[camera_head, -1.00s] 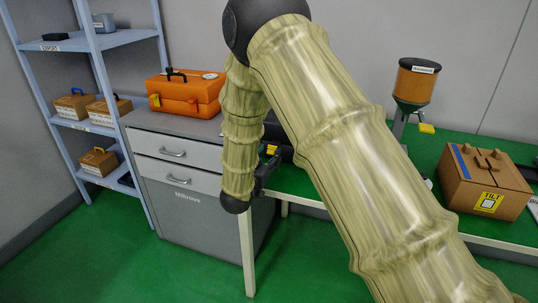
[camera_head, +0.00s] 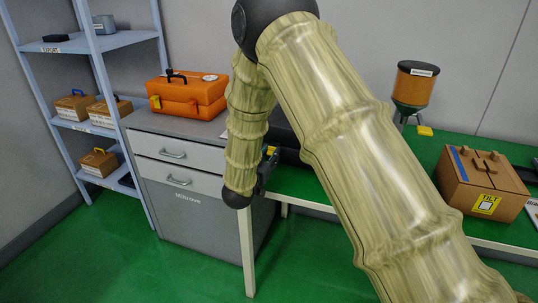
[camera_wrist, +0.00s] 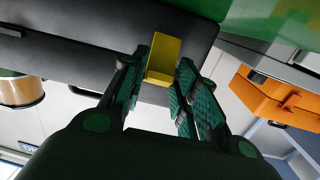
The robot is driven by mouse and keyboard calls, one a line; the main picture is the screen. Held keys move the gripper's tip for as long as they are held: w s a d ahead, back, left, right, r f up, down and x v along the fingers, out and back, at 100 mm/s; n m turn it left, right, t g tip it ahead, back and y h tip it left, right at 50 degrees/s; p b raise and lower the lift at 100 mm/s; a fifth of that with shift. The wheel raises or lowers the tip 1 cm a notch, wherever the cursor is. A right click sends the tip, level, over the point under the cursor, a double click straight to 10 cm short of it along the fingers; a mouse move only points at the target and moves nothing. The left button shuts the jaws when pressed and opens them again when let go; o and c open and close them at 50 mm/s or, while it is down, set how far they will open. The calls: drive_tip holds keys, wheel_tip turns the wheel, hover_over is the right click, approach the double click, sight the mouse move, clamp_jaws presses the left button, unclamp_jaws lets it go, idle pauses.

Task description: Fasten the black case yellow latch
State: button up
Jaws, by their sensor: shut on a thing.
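The black case (camera_wrist: 90,45) fills the upper left and middle of the wrist view. It also shows in the head view (camera_head: 288,155), on the green table, partly hidden by my arm. The yellow latch (camera_wrist: 163,58) sits at the case's edge; a small part of it shows in the head view (camera_head: 271,150). My gripper (camera_wrist: 160,80) has its two green-padded fingers on either side of the latch and is shut on it. In the head view my gripper (camera_head: 266,168) is at the table's front left corner, largely hidden by my forearm.
An orange case (camera_head: 187,95) stands on the grey drawer cabinet (camera_head: 195,215) to the left. A brown box (camera_head: 484,187) and an orange-and-green dispenser (camera_head: 414,85) are at the right. A blue shelf (camera_head: 110,75) stands at far left. The floor in front is clear.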

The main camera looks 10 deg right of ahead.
drive_tip(key=shift+w+d+r+g+y+p, duration=0.2)
drive_tip(key=shift+r+g+y+p, duration=0.2)
drive_tip(key=shift+p, duration=0.6)
drive_tip(key=shift+w+d+r+g+y+p, duration=0.15)
drive_tip(key=shift+r+g+y+p, duration=0.25)
drive_tip(key=shift+p, duration=0.6)
drive_tip(key=shift+w+g+p, duration=0.1)
drive_tip(key=shift+g+p, duration=0.3)
drive_tip(key=shift+p, duration=0.15)
drive_tip(key=shift+f, duration=0.1)
drive_tip(key=o, duration=0.9)
drive_tip(key=v, duration=1.2)
